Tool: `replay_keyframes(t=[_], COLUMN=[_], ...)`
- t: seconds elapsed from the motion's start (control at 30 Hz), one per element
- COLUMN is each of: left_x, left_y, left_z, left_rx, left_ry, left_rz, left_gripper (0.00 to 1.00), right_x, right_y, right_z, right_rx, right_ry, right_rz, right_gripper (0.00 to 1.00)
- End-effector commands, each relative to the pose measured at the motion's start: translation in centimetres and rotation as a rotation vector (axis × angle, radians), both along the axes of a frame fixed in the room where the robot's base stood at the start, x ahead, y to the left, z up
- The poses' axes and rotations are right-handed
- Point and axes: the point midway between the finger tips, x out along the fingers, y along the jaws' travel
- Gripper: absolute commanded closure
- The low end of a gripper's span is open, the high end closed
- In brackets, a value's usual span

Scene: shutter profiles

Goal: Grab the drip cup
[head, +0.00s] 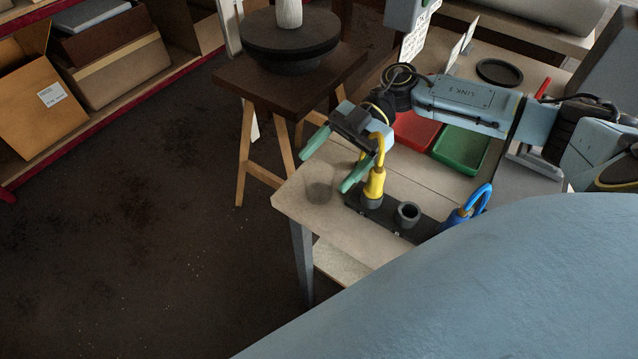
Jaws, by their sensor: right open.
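My right gripper (334,162) reaches in from the right above the table's left corner. Its two green fingers are spread apart with nothing seen between them. A yellow piece with a hooked top (375,182) stands upright in a dark holder (388,216), just right of the near finger. A dark, round, open-topped cup shape (408,213) stands in the middle of the holder. I cannot tell whether it is the drip cup or a socket. A faint dark round patch (320,190) lies below the gripper; I cannot tell whether it is a cup or a shadow. My left gripper is not seen.
A blue hooked piece (468,206) stands at the holder's right end. Red (414,131) and green (460,150) trays lie behind, partly under my right arm. A dark wooden stand (285,83) is beyond the table (292,203).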

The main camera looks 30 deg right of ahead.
Motion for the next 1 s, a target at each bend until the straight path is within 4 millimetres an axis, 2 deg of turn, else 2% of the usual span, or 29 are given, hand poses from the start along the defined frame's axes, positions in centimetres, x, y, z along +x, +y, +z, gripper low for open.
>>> replay_keyframes(t=[0.03,0.2,0.47,0.83,1.0], left_x=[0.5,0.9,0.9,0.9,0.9], left_y=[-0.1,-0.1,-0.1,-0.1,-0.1], left_z=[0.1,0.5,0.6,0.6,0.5], left_rx=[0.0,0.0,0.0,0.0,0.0], left_ry=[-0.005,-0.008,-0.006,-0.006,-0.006], left_rz=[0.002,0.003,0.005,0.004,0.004], left_gripper=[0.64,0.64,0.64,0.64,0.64], right_x=[-0.1,-0.5,-0.5,-0.5,-0.5], right_y=[0.9,2.6,2.8,2.8,2.8], right_z=[-0.5,-1.0,-1.1,-1.1,-1.1], right_rx=[0.003,0.0,-0.001,-0.001,-0.001], right_ry=[-0.002,-0.001,0.0,0.0,-0.001], right_rz=[0.003,0.003,0.0,0.0,0.0], right_gripper=[0.21,0.21,0.21,0.69,0.7])
